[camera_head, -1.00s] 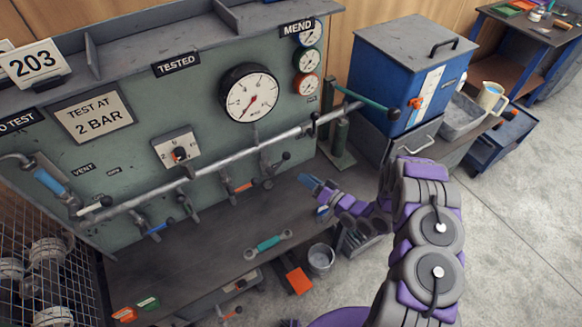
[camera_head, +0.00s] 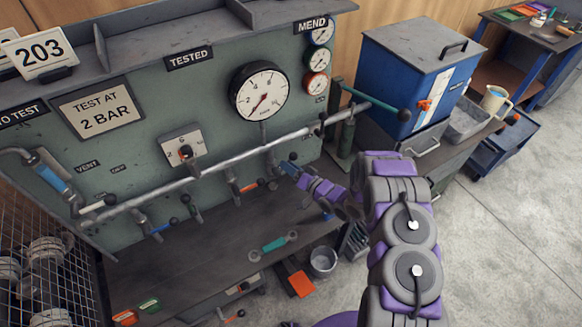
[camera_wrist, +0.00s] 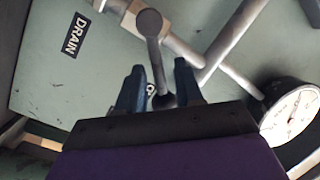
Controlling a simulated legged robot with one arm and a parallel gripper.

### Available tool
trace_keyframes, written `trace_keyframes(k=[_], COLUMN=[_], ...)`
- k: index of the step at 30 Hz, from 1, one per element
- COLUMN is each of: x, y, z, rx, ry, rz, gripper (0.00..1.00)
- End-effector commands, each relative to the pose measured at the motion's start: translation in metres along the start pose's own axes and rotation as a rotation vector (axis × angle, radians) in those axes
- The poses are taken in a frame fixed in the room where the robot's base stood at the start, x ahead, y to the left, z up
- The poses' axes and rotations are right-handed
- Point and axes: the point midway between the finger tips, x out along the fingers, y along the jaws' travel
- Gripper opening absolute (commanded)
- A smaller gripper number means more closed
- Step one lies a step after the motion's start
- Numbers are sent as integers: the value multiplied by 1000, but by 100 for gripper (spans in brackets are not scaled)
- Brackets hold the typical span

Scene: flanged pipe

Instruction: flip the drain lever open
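The drain lever (camera_wrist: 156,62) is a grey bar in the wrist view, with a round grey end at the top and a dark round end lower down. The DRAIN label (camera_wrist: 75,34) is on the panel to its left. My gripper (camera_wrist: 160,82) is open, its two blue fingers apart on either side of the lever's lower part. I cannot tell whether either finger touches it. In the head view my gripper (camera_head: 289,167) is at the right end of the row of valves under the pipe, and it partly hides the lever there.
The long grey pipe (camera_head: 215,172) runs across the green panel, with other levers below it. A pressure gauge (camera_head: 259,92) is above. A teal-handled wrench (camera_head: 273,244) lies on the bench. A bucket (camera_head: 322,261) and a blue box (camera_head: 410,75) are to the right.

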Motion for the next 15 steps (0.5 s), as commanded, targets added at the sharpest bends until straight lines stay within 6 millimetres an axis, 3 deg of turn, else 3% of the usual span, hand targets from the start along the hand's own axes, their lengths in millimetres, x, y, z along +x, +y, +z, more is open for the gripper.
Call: trace_keyframes(k=[10, 15], x=[-6, -4], y=[3, 2], z=[-5, -4], rx=[5, 2], ry=[7, 7], rz=[-3, 1], gripper=[2, 0])
